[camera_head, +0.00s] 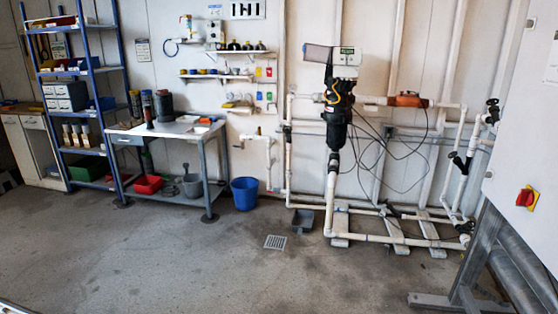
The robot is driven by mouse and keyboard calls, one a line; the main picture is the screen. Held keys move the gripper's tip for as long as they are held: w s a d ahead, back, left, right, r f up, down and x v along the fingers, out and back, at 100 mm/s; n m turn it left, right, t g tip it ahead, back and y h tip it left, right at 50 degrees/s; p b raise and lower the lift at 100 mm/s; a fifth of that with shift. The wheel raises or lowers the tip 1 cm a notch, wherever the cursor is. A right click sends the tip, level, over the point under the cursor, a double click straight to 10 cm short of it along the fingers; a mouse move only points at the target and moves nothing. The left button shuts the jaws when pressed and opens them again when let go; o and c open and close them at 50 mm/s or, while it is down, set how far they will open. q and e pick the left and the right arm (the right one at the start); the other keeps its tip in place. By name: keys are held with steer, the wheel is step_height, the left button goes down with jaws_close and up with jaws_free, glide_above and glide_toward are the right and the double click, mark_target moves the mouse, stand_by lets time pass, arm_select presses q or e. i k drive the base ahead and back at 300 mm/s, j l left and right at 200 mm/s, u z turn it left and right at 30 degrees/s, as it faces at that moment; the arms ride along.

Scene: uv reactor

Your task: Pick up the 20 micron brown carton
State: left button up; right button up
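Several small brown cartons (84,140) with pale upper parts stand in a row on a middle-low shelf of the blue shelving unit (122,70) at the far left. They are small in the head view, and I cannot read any label, so I cannot tell which is the 20 micron one. Neither of my grippers is in view.
A workbench (170,131) with dark cylinders on top and a red bin below stands right of the shelves. A blue bucket (244,193) is beside it. White piping (380,238) and a control cabinet (520,150) occupy the right. The concrete floor in front is mostly clear.

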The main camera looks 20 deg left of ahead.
mark_target(89, 141)
steer(key=i+u, duration=0.25)
steer(key=i, duration=0.4)
steer(key=i+l+u, duration=0.2)
steer(key=i, duration=0.4)
steer(key=i+l+u, duration=0.1)
steer(key=i+u, duration=0.15)
steer(key=i, duration=0.4)
steer(key=i+j+u, duration=0.2)
steer(key=u, duration=0.3)
steer(key=i+u, duration=0.8)
steer(key=u, duration=0.15)
steer(key=i+l+u, duration=0.15)
steer(key=i+u, duration=0.2)
steer(key=u, duration=0.15)
steer(key=i+j+u, duration=0.1)
steer(key=i+u, duration=0.2)
steer(key=i, duration=1.6)
steer(key=i+z, duration=0.3)
steer(key=i, duration=0.7)
steer(key=i+j+z, duration=0.1)
steer(key=i+z, duration=0.2)
steer(key=i, duration=0.75)
